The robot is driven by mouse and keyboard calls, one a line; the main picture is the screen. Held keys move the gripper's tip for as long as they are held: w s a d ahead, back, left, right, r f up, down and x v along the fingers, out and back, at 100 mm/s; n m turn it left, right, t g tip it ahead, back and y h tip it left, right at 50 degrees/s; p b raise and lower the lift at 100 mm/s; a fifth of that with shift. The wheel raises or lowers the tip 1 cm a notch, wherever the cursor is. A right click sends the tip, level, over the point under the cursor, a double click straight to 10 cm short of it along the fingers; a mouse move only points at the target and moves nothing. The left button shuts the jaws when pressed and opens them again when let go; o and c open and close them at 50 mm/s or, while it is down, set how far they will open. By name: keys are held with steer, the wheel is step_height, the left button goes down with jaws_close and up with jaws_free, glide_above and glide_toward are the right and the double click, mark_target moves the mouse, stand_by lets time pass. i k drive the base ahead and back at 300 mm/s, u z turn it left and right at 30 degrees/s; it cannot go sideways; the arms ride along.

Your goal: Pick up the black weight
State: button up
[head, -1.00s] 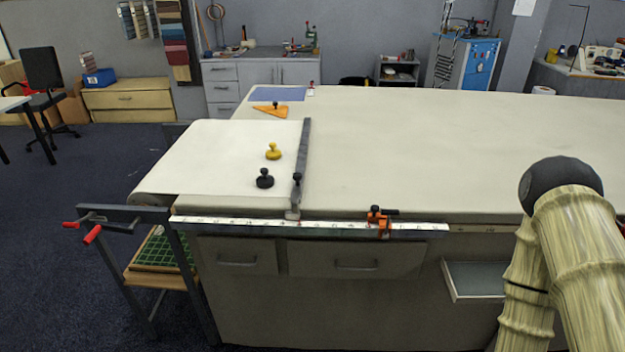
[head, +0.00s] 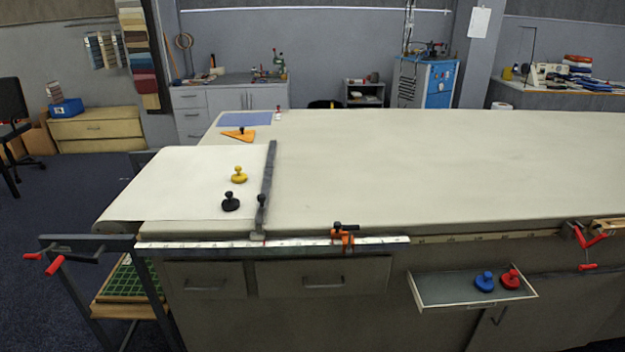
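The black weight (head: 230,202) is a round, knobbed piece standing upright on the pale cloth (head: 180,187) at the left end of the long table (head: 400,160). A yellow weight (head: 239,175) of the same shape stands just behind it. A dark metal bar (head: 268,188) with a black knob lies to the right of both, apart from the black weight. My gripper and arm are not in the head view now.
An orange triangle (head: 238,135) and a blue mat (head: 245,118) lie at the back left. A ruler and an orange clamp (head: 343,236) line the front edge. A tray (head: 440,288) with blue and red weights juts out in front. The table's middle is clear.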

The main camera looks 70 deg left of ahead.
mark_target(229, 204)
steer(key=z, duration=1.1)
steer(key=k, duration=2.65)
steer(key=u, duration=1.7)
